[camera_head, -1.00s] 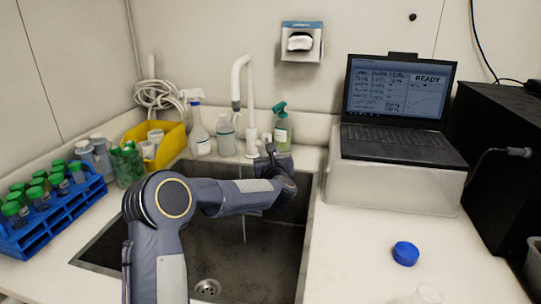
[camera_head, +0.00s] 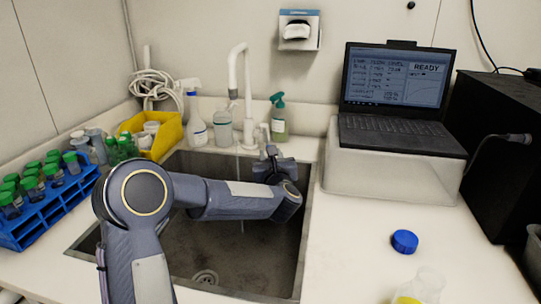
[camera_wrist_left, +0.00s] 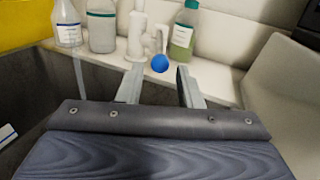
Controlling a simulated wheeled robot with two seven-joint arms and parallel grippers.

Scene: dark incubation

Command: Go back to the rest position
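My left arm reaches over the sink from the left in the head view. Its gripper (camera_head: 272,152) is at the sink's back edge, in front of the white faucet (camera_head: 247,85). In the left wrist view, the fingers of this gripper (camera_wrist_left: 158,88) are apart with nothing between them. A round blue knob (camera_wrist_left: 160,63) of the faucet shows just beyond the fingertips and looks clear of them. A thin stream of water (camera_head: 242,226) shows below the spout in the sink. My right gripper is not in view.
A spray bottle (camera_head: 195,122), a clear bottle (camera_head: 222,128) and a green bottle (camera_head: 278,122) stand behind the sink. A blue tube rack (camera_head: 45,212) stands left. A laptop (camera_head: 395,130), blue cap (camera_head: 404,241) and open bottle with yellow liquid (camera_head: 425,285) are right.

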